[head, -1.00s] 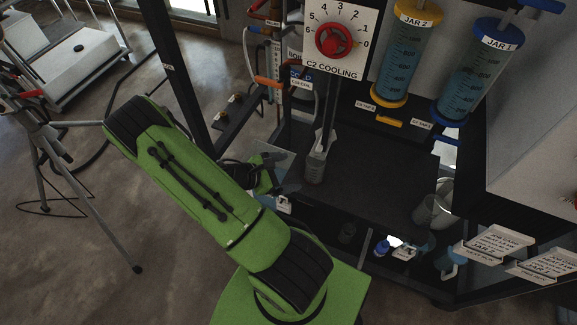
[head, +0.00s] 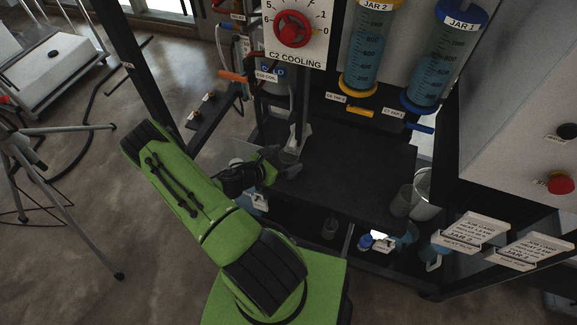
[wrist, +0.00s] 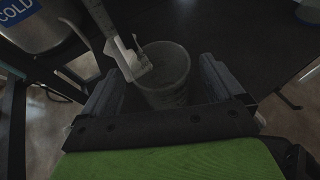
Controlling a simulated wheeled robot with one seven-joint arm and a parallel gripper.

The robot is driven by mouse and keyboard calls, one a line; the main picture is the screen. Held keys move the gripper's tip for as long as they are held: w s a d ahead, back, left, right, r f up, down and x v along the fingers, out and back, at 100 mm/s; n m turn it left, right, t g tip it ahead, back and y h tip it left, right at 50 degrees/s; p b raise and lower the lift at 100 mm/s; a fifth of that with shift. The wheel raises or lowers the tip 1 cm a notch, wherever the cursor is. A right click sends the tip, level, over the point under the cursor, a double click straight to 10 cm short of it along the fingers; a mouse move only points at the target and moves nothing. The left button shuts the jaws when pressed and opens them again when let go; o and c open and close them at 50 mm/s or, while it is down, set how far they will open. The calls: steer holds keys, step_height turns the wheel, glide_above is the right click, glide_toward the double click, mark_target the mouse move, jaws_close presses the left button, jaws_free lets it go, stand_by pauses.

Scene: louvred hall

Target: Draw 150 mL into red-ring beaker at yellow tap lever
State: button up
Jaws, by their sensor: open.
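A clear beaker (wrist: 165,78) stands on the dark bench under the cold column, by a pale bracket. No red ring can be made out on it. My gripper (head: 284,163) is open around or just short of this beaker, with one finger on each side in the wrist view. In the head view the gripper mostly hides the beaker. The yellow tap lever (head: 360,111) sits below JAR 2 (head: 369,50), which has a yellow collar and blue liquid. It is to the right of and beyond my gripper.
JAR 1 (head: 445,60) stands right of JAR 2, with a blue lever (head: 422,128) below. The red dial (head: 292,30) hangs above. Clear containers (head: 402,200) stand at the bench's right end. Bare bench (head: 345,175) lies between. Bottles sit on the lower shelf.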

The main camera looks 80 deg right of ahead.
mark_target(295, 154)
steer(key=x, duration=0.4)
steer(key=shift+s+b, duration=0.1)
steer(key=shift+b, duration=0.25)
steer(key=c, duration=1)
